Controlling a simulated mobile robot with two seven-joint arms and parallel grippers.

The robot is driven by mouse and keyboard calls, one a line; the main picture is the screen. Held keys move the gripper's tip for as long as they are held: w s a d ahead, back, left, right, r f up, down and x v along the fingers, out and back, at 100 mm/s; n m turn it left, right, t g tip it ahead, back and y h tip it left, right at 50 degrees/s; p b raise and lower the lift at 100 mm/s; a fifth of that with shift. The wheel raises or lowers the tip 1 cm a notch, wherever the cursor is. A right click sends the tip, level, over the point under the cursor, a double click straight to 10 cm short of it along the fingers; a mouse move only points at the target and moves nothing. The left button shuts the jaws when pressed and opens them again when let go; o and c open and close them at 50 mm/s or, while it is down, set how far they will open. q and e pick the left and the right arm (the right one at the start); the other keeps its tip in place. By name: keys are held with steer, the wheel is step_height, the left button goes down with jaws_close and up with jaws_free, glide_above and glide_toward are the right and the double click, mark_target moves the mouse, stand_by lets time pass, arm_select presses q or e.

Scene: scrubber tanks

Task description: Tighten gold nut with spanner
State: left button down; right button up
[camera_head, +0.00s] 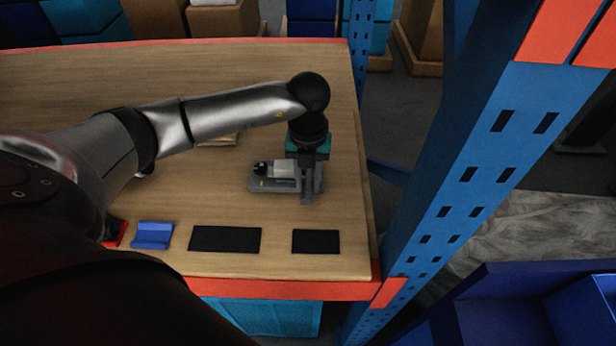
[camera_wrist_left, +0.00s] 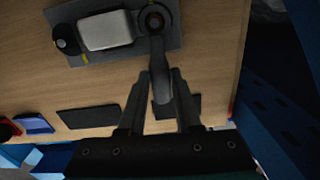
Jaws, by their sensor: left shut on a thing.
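A grey base plate (camera_head: 257,185) with a white block (camera_head: 285,170) lies on the wooden table, and the plate (camera_wrist_left: 169,40) also shows in the left wrist view. My left gripper (camera_head: 307,196) points down at its right end. In the left wrist view my left gripper (camera_wrist_left: 161,76) is shut on the handle of a dark grey spanner (camera_wrist_left: 158,58). The spanner's ring-like head lies over a round fitting (camera_wrist_left: 155,20) beside the white block (camera_wrist_left: 106,30). A dull brownish ring shows there; I cannot clearly make out the gold nut. My right gripper is not in view.
Two black mats (camera_head: 225,240) (camera_head: 316,242) and a blue holder (camera_head: 152,235) lie along the table's front edge. A blue rack upright (camera_head: 470,190) stands close on the right. The wooden table (camera_head: 210,205) is mostly clear left of the plate.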

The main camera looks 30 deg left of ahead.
arm_select(q)
steer(key=shift+r+p, duration=0.45)
steer(key=shift+r, duration=0.25)
steer(key=shift+r+p, duration=0.7)
steer(key=shift+r, duration=0.2)
steer(key=shift+f, duration=0.1)
